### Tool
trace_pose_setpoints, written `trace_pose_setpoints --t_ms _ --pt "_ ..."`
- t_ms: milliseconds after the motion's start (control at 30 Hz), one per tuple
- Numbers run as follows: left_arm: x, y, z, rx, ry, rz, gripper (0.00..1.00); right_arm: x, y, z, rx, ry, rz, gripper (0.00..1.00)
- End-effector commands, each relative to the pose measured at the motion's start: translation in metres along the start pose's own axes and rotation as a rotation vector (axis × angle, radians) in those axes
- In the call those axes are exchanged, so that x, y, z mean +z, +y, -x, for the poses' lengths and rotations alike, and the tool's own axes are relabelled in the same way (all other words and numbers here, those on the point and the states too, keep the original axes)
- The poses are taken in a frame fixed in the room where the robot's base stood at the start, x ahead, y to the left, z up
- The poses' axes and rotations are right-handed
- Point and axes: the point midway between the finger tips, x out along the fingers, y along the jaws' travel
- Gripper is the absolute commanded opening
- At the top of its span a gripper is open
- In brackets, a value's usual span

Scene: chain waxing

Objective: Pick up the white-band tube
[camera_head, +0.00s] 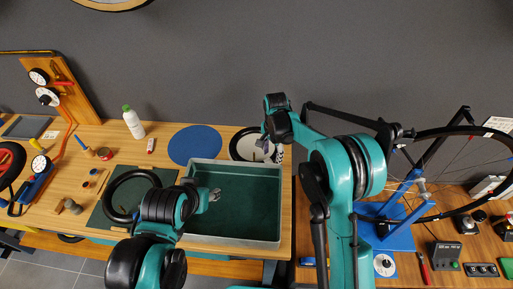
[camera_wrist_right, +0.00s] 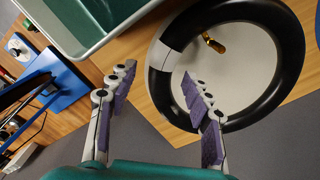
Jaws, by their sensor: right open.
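The white-band tube (camera_wrist_right: 287,45) is a black ring with a pale band (camera_wrist_right: 160,56) on one side and a brass valve (camera_wrist_right: 213,42) inside it. In the head view, the tube (camera_head: 236,138) lies at the table's back edge, partly hidden by my right gripper (camera_head: 269,150). In the right wrist view, my right gripper (camera_wrist_right: 158,88) is open and empty, with one finger overlapping the tube near the band and the other off to the left. My left gripper (camera_head: 213,194) is over the green tray; its jaws are too small to read.
The grey-rimmed green tray (camera_head: 235,164) stands just in front of the tube. A blue round mat (camera_head: 195,146) lies to its left. Another black tube (camera_head: 112,187) lies on a dark mat farther left. A white bottle (camera_head: 134,124) stands at the back.

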Motion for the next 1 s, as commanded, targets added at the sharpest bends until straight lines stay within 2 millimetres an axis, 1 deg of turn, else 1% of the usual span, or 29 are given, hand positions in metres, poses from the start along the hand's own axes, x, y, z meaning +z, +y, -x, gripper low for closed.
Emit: trace_pose_setpoints --t_ms 33,133,200,367,400,467,500,567,600,867,1000 --pt "0.002 0.000 -0.003 0.000 0.000 0.000 0.46 -0.003 -0.002 -0.011 0.000 0.000 -0.001 0.50" --pt "0.003 0.000 -0.005 0.000 0.000 0.000 0.46 -0.002 -0.001 -0.024 0.000 0.000 0.000 0.50" --pt "0.004 0.000 -0.005 0.000 0.000 0.000 0.46 -0.002 -0.001 -0.027 0.000 0.000 0.000 0.50" --pt "0.003 0.000 -0.004 0.000 0.000 0.000 0.46 -0.002 -0.001 -0.027 0.000 0.000 0.001 0.50" --pt "0.003 0.000 -0.004 0.000 0.000 0.000 0.46 -0.002 -0.001 -0.027 0.000 0.000 0.001 0.45" --pt "0.003 0.000 -0.004 0.000 0.000 0.000 0.46 -0.002 -0.001 -0.026 0.000 0.000 0.001 0.29" --pt "0.003 0.000 -0.004 0.000 0.000 0.000 0.46 -0.002 -0.001 -0.026 0.000 0.000 0.001 0.18" --pt "0.003 0.000 -0.004 0.000 0.000 0.000 0.46 -0.002 -0.001 -0.026 0.000 0.000 0.001 0.03" --pt "0.003 0.000 -0.004 0.000 0.000 0.000 0.46 -0.002 -0.001 -0.026 0.000 0.000 0.001 0.00" --pt "0.003 0.000 -0.004 0.000 0.000 0.000 0.46 -0.002 -0.001 -0.026 -0.001 0.000 0.001 0.00" --pt "0.002 0.000 -0.003 0.000 0.000 0.000 0.46 0.000 0.001 -0.022 -0.001 0.000 0.001 0.00"
